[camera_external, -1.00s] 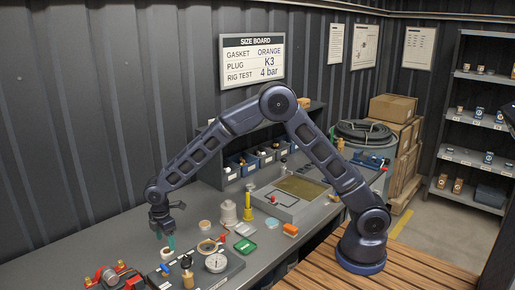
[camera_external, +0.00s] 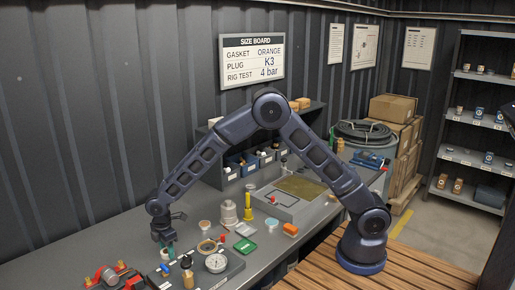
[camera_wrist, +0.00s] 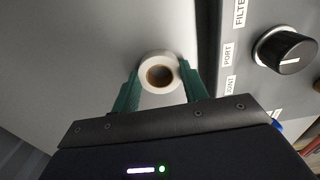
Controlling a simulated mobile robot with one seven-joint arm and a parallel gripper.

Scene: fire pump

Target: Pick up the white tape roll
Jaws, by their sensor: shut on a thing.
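The white tape roll (camera_wrist: 147,62) is a white ring with a brown core. In the wrist view it sits between the two green fingertips of my gripper (camera_wrist: 160,85), and the jaws are shut on it. In the external view my gripper (camera_external: 167,247) points down at the near left part of the grey bench, beside the grey test box. The roll is small and partly covered by the fingers there. Whether it touches the bench cannot be told.
The grey box with a gauge (camera_external: 216,263) stands close right of my gripper; its black knob (camera_wrist: 284,50) shows in the wrist view. A red device (camera_external: 115,277) is at the front left. A yellow post (camera_external: 248,208) and green item (camera_external: 245,246) lie farther right.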

